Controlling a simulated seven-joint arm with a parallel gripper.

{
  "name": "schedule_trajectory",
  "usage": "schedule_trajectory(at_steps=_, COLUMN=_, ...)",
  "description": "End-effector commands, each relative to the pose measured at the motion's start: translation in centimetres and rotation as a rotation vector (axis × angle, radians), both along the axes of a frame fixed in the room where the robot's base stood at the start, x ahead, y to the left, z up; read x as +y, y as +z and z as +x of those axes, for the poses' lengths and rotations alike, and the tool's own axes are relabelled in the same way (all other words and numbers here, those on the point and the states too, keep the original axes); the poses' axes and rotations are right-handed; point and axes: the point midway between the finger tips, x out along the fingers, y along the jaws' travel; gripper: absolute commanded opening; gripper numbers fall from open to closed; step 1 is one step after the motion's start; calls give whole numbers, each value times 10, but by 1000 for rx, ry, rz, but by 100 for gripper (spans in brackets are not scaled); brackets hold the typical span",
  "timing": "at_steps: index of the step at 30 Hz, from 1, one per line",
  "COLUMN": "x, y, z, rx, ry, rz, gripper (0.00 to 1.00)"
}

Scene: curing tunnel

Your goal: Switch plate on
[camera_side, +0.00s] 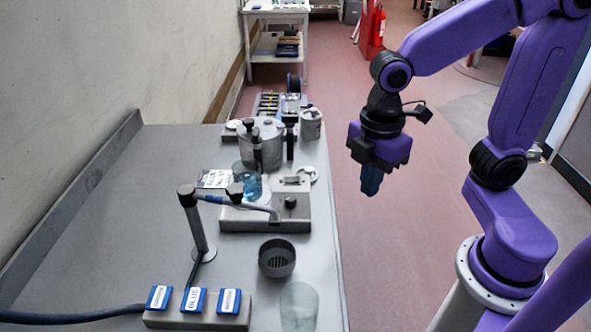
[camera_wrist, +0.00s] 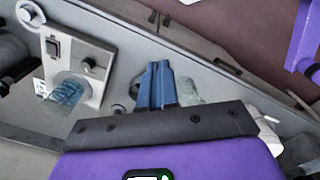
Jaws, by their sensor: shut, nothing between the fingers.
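The plate (camera_side: 236,220) is a low grey box on the bench, and it also shows in the wrist view (camera_wrist: 98,54) at upper left. Its top has a dark rocker switch (camera_wrist: 53,46) and a dark round knob (camera_wrist: 88,64); the knob also shows in the side view (camera_side: 290,202). I cannot tell the switch's position. A glass beaker with blue liquid (camera_side: 248,184) is at the plate's far left end. My gripper (camera_side: 371,183) is shut and empty, raised to the right of the plate. Its blue fingers (camera_wrist: 157,72) are together in the wrist view.
A post with a side arm (camera_side: 196,225) reaches over the plate. A dark round dish (camera_side: 276,260) and clear glass (camera_side: 298,306) stand nearer. Blue-labelled blocks (camera_side: 194,300) sit at the front. A lidded metal pot (camera_side: 262,148) stands behind. Space around my gripper looks clear.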

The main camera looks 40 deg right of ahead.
Motion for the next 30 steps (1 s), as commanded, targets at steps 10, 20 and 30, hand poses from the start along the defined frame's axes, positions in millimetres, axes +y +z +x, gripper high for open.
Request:
schedule_trajectory(at_steps=10, x=11, y=8, z=100, rx=31, ry=325, rz=-35, gripper=0)
schedule_trajectory(at_steps=20, x=-8, y=4, z=192, rx=81, ry=636, rz=-47, gripper=0)
schedule_trajectory(at_steps=30, x=-43, y=-5, z=254, rx=125, ry=882, rz=-36, gripper=0)
